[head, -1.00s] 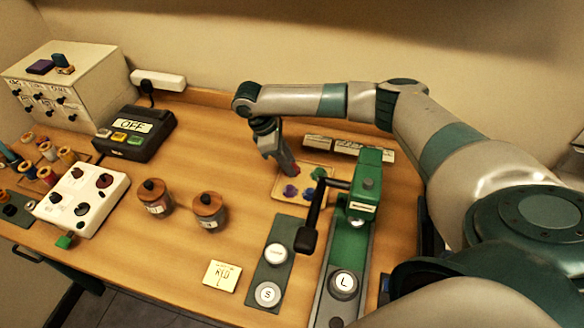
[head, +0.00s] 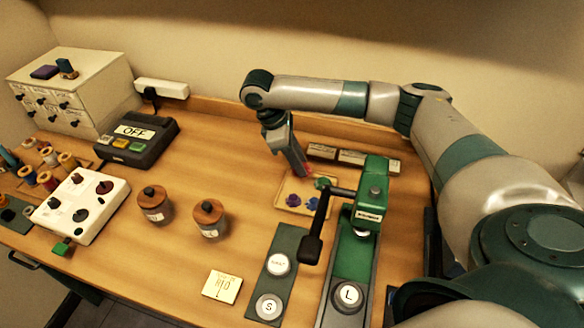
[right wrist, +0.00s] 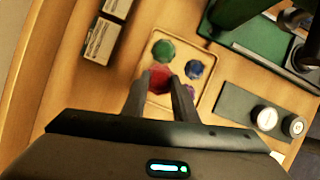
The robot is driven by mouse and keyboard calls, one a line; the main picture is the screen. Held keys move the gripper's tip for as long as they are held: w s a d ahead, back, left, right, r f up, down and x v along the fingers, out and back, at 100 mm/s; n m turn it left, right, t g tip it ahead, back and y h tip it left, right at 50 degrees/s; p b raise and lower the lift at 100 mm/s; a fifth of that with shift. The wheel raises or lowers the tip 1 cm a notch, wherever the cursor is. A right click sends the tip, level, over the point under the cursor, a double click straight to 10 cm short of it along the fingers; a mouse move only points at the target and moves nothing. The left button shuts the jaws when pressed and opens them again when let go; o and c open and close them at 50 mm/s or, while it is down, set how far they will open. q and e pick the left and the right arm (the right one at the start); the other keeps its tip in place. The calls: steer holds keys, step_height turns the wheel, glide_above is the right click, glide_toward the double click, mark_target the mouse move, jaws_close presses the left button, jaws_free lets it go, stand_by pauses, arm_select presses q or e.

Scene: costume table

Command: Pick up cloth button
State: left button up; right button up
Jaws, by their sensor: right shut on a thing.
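My right gripper (head: 305,172) reaches down over the back of a shallow tan tray (head: 281,205). In the right wrist view its two fingers (right wrist: 154,92) are closed on a red cloth button (right wrist: 159,77). In that view a green button (right wrist: 163,50), a blue one (right wrist: 194,69) and a partly hidden purple one (right wrist: 189,90) are around it, in the tray. I cannot tell whether the red button still touches the tray. In the head view a purple button (head: 293,200) and a green one (head: 322,183) show in the tray. My left gripper is not in view.
A green press (head: 373,190) with a black-handled lever (head: 311,249) stands close to the tray's right. Labelled boxes (head: 352,157) lie behind it. Two lidded jars (head: 209,217) stand left, and a grey plate with white button dies (head: 278,264) is in front.

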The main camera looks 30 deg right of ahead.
steer(key=s+d+r, duration=0.3)
steer(key=s+r, duration=0.2)
steer(key=s, duration=0.4)
steer(key=shift+d+r+b, duration=0.15)
steer(key=shift+r+b, duration=0.2)
steer(key=shift+b, duration=0.1)
steer(key=shift+w, duration=0.1)
steer(key=s+a+f+m+g+y+b, duration=0.1)
steer(key=s+a+m+g+y+b, duration=0.1)
steer(key=a+m, duration=0.9)
steer(key=a+y, duration=0.1)
steer(key=a, duration=0.7)
steer(key=shift+s+a+y, duration=0.15)
steer(key=shift+s+y, duration=0.15)
steer(key=shift+y, duration=0.1)
